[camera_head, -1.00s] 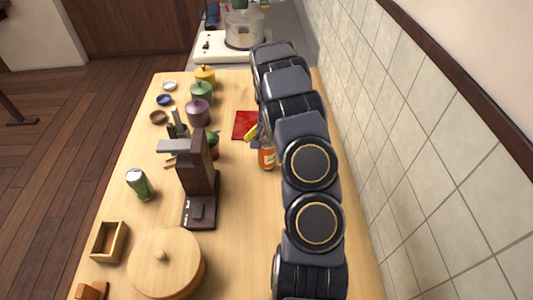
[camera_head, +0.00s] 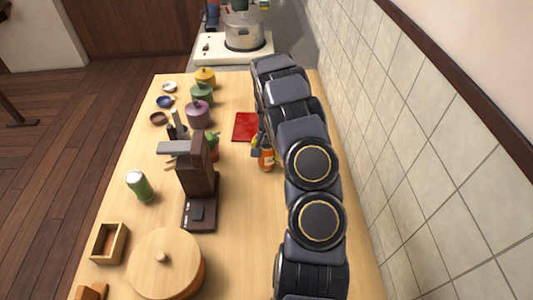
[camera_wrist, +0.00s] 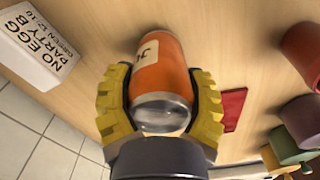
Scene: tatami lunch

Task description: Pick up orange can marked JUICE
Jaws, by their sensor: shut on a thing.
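The orange can (camera_wrist: 160,62) fills the middle of the wrist view, with a partly visible "JU" mark and a silver end towards me. It also shows in the head view (camera_head: 266,161), partly covered by my arm. My gripper (camera_wrist: 160,82) has its yellow ribbed fingers on both sides of the can and is shut on it. In the head view the gripper is mostly hidden by the arm. The can appears to be at the counter surface; whether it is lifted, I cannot tell.
A red square (camera_head: 246,126) lies behind the can. A dark brown appliance (camera_head: 200,185) and a small plant (camera_head: 212,142) stand to the left. Lidded pots (camera_head: 198,114) are farther left. A white box with lettering (camera_wrist: 38,45) shows in the wrist view. The tiled wall (camera_head: 420,150) is to the right.

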